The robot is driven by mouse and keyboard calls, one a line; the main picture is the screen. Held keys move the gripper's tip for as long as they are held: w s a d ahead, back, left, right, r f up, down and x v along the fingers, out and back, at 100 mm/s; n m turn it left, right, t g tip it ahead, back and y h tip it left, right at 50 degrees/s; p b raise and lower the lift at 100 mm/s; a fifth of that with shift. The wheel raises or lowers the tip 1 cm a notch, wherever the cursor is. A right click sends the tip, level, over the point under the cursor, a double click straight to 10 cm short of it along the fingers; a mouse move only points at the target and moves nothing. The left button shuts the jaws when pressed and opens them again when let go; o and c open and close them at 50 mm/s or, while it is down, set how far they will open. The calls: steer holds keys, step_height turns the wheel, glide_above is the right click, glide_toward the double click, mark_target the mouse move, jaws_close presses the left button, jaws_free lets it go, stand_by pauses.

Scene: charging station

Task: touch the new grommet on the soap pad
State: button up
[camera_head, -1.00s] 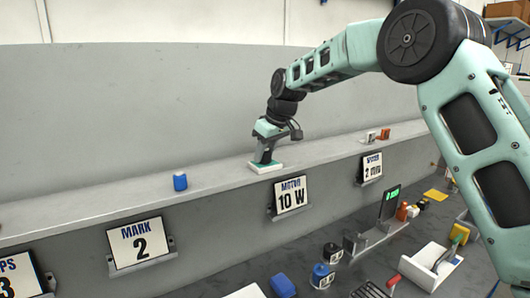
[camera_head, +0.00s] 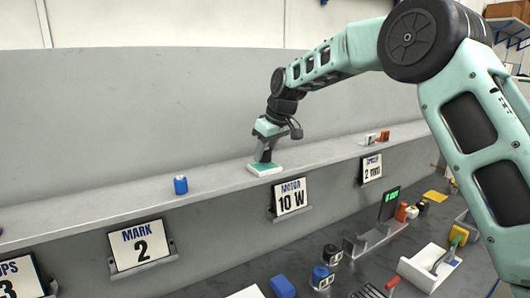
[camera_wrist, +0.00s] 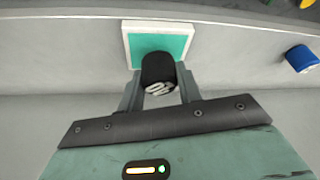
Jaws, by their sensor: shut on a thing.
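The soap pad (camera_head: 278,168) is a green square in a white tray, lying on the long grey ledge. It also shows in the wrist view (camera_wrist: 180,44). My gripper (camera_head: 264,160) points down at the pad. In the wrist view my gripper (camera_wrist: 159,92) is shut on a short black ringed piece, the grommet (camera_wrist: 158,68), which has a pale marked end. The grommet overlaps the near part of the green surface. I cannot tell whether it touches the pad or hangs just above it.
A blue cylinder (camera_head: 180,185) stands on the ledge left of the pad. Red and white pieces (camera_head: 384,136) stand farther right. Signs (camera_head: 291,197) hang on the ledge front. Below, a dark bench holds blue and black containers and a white tray (camera_head: 428,268). The ledge around the pad is clear.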

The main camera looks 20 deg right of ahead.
steer(key=shift+r+p, duration=2.05)
steer(key=shift+r, duration=0.85)
steer(key=shift+s+f, duration=0.1)
